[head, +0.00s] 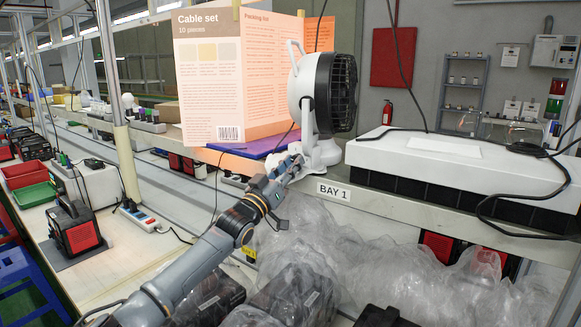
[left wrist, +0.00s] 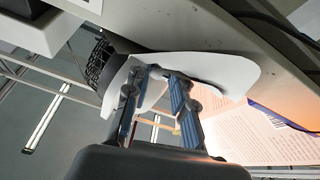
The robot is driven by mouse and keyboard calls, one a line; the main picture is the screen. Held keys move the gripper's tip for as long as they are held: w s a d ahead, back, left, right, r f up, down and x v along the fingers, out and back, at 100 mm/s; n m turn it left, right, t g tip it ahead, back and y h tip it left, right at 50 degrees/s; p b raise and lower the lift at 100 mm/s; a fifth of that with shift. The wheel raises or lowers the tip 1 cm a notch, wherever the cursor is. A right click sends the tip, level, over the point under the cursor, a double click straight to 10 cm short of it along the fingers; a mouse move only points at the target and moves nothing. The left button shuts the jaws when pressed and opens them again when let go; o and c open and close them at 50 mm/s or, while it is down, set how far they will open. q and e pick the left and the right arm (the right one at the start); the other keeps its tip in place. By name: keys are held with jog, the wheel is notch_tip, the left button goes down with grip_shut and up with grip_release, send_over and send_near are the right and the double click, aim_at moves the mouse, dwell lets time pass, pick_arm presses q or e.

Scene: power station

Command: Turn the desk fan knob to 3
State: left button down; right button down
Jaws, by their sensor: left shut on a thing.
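The white desk fan (head: 309,80) with a dark grille stands on the shelf above the "BAY 1" label, its head facing right. My left gripper (head: 294,160) reaches up from the lower left to the front left of the fan's base (head: 323,154). In the left wrist view, the gripper's fingertips (left wrist: 163,75) meet the white fan base (left wrist: 218,68), and the dark grille (left wrist: 99,64) shows beyond the left finger. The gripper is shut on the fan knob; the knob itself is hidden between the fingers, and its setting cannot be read. My right gripper is in neither view.
A long white unit (head: 450,160) fills the shelf to the right. Clear plastic wrap (head: 340,255) bulges below the shelf, close to my left arm.

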pick_arm(q)
jog(key=shift+w+a+m+g+h+p, duration=0.15)
jog(key=shift+m+g+h, duration=0.4)
jog(key=shift+m, duration=0.95)
jog(key=shift+s+m+g+h+p, duration=0.1)
jog(key=shift+m+g+h, duration=0.45)
jog(key=shift+m, duration=0.95)
jog(key=shift+w+a+m+g+h+p, duration=0.15)
jog(key=shift+m+g+h, duration=0.4)
jog(key=shift+m, duration=0.95)
jog(key=shift+d+m, duration=0.1)
jog(key=shift+m, duration=0.2)
jog(key=c, duration=1.4)
grip_release()
jog(key=shift+s, duration=0.1)
jog(key=v, duration=1.2)
jog(key=shift+r, duration=0.1)
